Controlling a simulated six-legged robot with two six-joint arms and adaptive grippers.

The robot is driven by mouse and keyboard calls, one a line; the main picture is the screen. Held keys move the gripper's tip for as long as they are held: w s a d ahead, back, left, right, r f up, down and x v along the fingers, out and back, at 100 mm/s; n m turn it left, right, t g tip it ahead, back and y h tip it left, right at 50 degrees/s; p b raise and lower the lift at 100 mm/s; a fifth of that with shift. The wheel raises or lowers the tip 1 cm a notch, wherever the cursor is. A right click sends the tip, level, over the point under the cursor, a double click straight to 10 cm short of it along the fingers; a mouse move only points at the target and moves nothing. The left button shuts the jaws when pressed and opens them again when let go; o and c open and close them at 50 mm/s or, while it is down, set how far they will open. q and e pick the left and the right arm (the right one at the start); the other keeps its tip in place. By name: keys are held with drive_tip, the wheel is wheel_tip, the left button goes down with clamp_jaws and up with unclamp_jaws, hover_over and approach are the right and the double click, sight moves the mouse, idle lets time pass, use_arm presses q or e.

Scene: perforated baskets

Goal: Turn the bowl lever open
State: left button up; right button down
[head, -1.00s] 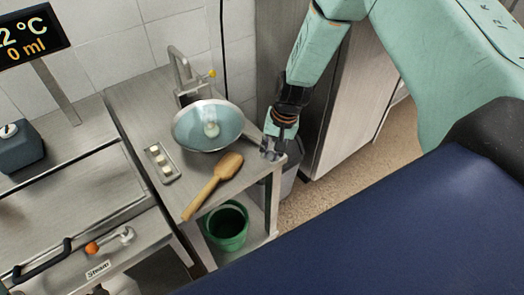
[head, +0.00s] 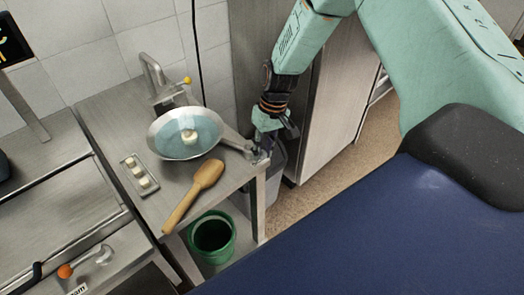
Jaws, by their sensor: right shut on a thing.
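A wide metal bowl (head: 160,143) stands on the steel side table, with bluish liquid and a small pale piece in it. Its flat metal handle (head: 233,138) reaches right to the table's corner. My right gripper (head: 260,152) is at the outer end of this handle and is shut on it; the fingertips are small and partly hidden. Behind the bowl stands a metal tap (head: 152,72) with a small yellow-tipped lever (head: 187,80). An orange-knobbed lever (head: 66,271) shows on the front panel at lower left. I cannot tell which is the bowl lever. My left gripper is out of view.
A small tray (head: 128,163) with pale cubes and a wooden paddle (head: 207,175) lie on the side table (head: 108,108). A green bucket (head: 213,235) stands below it. A grey bin (head: 272,175) and a cabinet (head: 335,100) are close to my right gripper.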

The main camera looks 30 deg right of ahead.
drive_tip(key=shift+w+r, duration=0.1)
drive_tip(key=shift+w, duration=0.05)
drive_tip(key=c, duration=1.1)
unclamp_jaws()
drive_tip(key=shift+o, duration=0.2)
wheel_tip(320, 180, up, 12)
drive_tip(key=d, duration=0.2)
drive_tip(key=shift+d+f, duration=0.2)
